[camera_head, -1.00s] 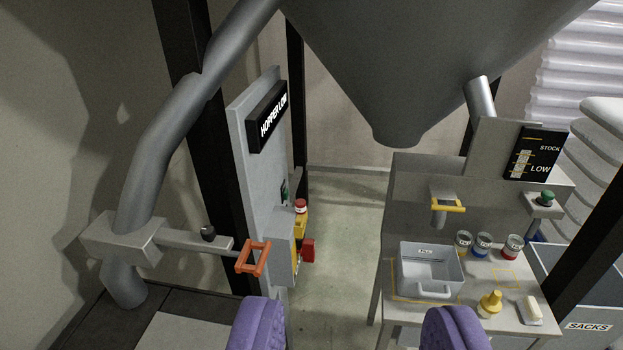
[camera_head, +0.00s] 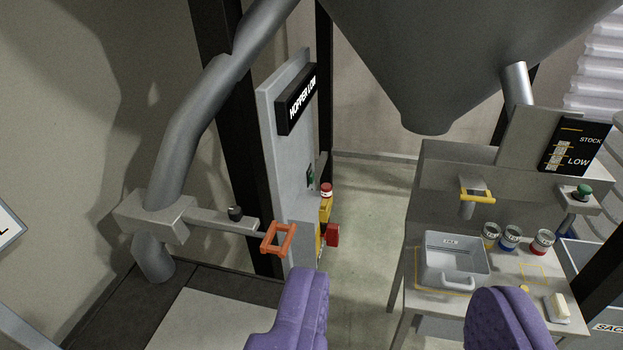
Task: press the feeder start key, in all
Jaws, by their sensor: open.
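My gripper (camera_head: 401,285) is open, its two purple fingers wide apart at the bottom of the view with nothing between them. Ahead on the left stands a grey upright panel (camera_head: 285,150) with a "HOPPER LOW" sign (camera_head: 297,100). A small green control (camera_head: 310,176) shows edge-on on its far face, partly hidden. A red-topped yellow box (camera_head: 326,203) and a red block (camera_head: 333,235) are beside it. A green button (camera_head: 582,191) sits on a grey bracket at the right. I cannot read which control is the feeder start key. My fingers touch none of these.
An orange handle (camera_head: 278,238) sticks out from the pipe at left. A grey hopper (camera_head: 430,60) hangs above. The right bench holds a grey tray (camera_head: 456,262), several tins and a white-topped block (camera_head: 558,308). Floor (camera_head: 365,240) between panel and bench is clear.

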